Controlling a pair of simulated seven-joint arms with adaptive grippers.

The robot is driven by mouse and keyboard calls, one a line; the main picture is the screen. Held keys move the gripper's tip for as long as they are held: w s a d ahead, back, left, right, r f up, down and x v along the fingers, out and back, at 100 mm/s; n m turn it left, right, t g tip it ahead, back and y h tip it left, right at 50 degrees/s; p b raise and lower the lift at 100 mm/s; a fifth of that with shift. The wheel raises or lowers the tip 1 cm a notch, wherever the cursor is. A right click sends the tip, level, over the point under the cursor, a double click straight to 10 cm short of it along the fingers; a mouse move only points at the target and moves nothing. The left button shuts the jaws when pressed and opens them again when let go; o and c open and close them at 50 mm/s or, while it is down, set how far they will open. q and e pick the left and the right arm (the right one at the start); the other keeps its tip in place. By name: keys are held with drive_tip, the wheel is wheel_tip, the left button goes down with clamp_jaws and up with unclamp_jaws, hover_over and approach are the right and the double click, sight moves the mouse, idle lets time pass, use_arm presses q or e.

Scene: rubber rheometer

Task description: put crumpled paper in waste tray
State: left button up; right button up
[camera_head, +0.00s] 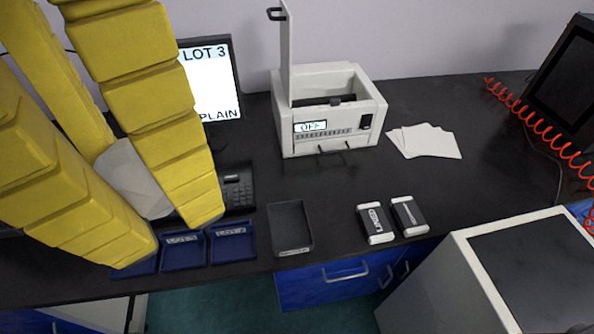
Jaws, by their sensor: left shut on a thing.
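My left gripper (178,236) fills the left side, its large yellow segmented fingers over the blue trays at the table's front edge. It is shut on a pale grey-white piece (138,182), which looks like the crumpled paper; the fingers hide much of it. A black open tray (309,232) with a small white label on its front, too small to read, stands to the right of the gripper. It looks empty and may be the waste tray. My right gripper is not in view.
Blue lot trays (233,242) line the front edge left of the black tray. A grey machine (330,110) with its lid up and an OFF display stands behind. Paper sheets (425,141), two packs (408,216), a monitor (212,85) and a keyboard (238,190) are nearby.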

use_arm(q)
drive_tip(key=w+d+f, duration=0.1)
drive_tip(key=f, duration=0.1)
drive_tip(key=w+d+f+n, duration=0.1)
drive_tip(key=w+d+f, duration=0.1)
drive_tip(key=f, duration=0.1)
drive_tip(key=w+d+f+n, duration=0.1)
drive_tip(key=d+f, duration=0.1)
drive_tip(key=f, duration=0.1)
drive_tip(key=shift+w+d+f, duration=0.15)
drive_tip(key=shift+w+d, duration=0.1)
drive_tip(key=shift+w, duration=0.1)
drive_tip(key=n, duration=0.2)
hover_over(290, 230)
wheel_tip(290, 230, down, 29)
wheel_tip(290, 230, down, 19)
drive_tip(key=shift+w+f, duration=0.1)
drive_tip(key=shift+f, duration=0.2)
drive_tip(key=o, duration=0.7)
drive_tip(key=shift+c, duration=0.2)
